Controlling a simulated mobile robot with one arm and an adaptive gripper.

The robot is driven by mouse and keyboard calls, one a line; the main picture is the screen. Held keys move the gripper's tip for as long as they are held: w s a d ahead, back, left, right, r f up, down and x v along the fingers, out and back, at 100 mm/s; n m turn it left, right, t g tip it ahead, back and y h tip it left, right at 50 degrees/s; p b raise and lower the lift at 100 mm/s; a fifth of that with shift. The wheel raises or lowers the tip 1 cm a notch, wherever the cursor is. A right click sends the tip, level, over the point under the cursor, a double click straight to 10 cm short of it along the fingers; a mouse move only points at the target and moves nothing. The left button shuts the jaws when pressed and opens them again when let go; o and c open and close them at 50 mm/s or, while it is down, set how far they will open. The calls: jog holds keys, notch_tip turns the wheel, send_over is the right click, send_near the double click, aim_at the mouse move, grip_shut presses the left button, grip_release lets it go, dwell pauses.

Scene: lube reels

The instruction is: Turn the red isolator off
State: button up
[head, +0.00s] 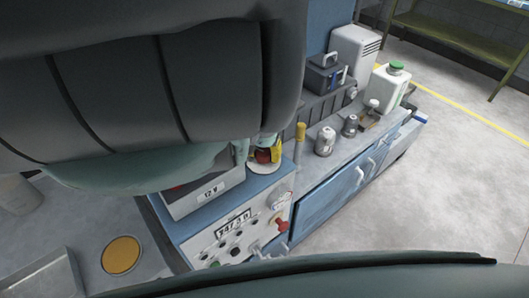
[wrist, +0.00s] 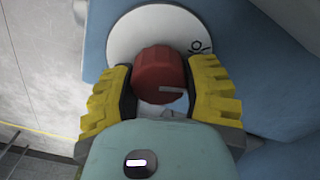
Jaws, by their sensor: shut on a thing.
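The red isolator (wrist: 160,72) is a round red knob with a pale mark on the right side of its lower edge. It sits on a white disc (wrist: 122,38) with a black symbol at the right. My gripper (wrist: 161,82) has yellow ridged fingers on both sides of the knob and is shut on it. In the head view the isolator (head: 263,156) shows partly, on top of the blue cabinet, beside a yellow finger. My arm hides much of the area around it there.
A grey box marked 12 V (head: 205,192) stands close left of the isolator. Below is a control panel (head: 232,240) with a counter and a red knob (head: 281,225). A bench (head: 330,165) with cans and a white jug (head: 388,88) lies right.

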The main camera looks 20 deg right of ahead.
aim_at(263, 150)
jog(key=n, duration=0.5)
jog(key=shift+a+p, duration=0.1)
jog(key=shift+p, duration=0.25)
jog(key=shift+w, duration=0.1)
dwell(0.3)
jog(key=o, duration=1.2)
jog(key=shift+r, duration=0.1)
jog(key=shift+r, duration=1.5)
notch_tip(263, 150, up, 7)
jog(key=shift+w+f, duration=0.1)
jog(key=shift+w, duration=0.05)
jog(key=shift+r, duration=1)
